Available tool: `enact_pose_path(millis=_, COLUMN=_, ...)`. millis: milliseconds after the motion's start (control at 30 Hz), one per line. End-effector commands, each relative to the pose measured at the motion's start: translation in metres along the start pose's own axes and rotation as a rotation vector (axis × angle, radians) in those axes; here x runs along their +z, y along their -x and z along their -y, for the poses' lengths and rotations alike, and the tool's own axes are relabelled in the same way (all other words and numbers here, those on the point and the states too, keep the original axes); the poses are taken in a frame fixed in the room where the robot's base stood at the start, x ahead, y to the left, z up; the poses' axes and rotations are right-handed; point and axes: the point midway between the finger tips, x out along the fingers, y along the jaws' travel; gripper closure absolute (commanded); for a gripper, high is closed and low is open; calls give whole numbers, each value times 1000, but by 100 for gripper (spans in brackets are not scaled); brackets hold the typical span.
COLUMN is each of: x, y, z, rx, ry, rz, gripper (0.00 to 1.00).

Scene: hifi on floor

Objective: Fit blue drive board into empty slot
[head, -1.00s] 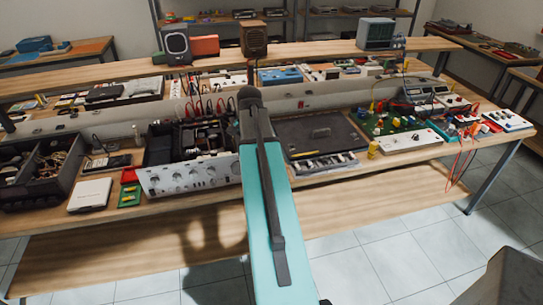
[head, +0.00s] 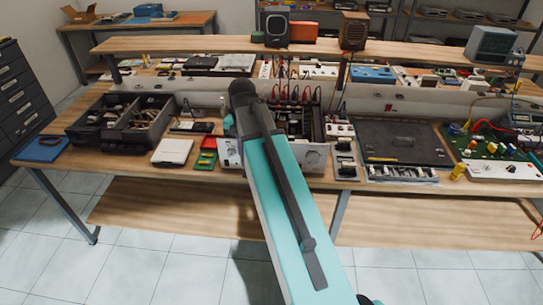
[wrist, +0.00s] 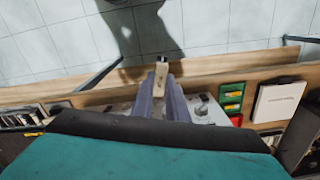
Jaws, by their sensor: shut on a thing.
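The open hi-fi chassis (head: 300,122) stands on the bench behind my arm, with dark modules inside and a silver knobbed front panel (head: 312,157). My arm covers its middle, and I cannot make out the empty slot. My gripper (wrist: 161,72) shows in the wrist view, its grey fingers shut on a small cream piece (wrist: 160,80) with a dark end. It is near the bench's front edge, by the silver panel (wrist: 205,108). Most of the held piece is hidden, and I see no blue on it. In the head view the gripper is hidden behind my arm.
A flat blue thing (head: 43,148) lies at the bench's left end. A dark panel (head: 402,142) lies to the right.

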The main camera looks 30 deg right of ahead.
Motion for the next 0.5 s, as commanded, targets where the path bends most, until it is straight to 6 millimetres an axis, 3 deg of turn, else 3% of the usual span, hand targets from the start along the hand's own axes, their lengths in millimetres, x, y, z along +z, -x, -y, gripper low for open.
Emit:
enact_pose_path(millis=267, x=44, y=-7, z=70, rx=0, ry=216, rz=0, gripper=100)
enact_pose_path(millis=500, x=78, y=-32, z=119, rx=0, ry=374, rz=0, gripper=100)
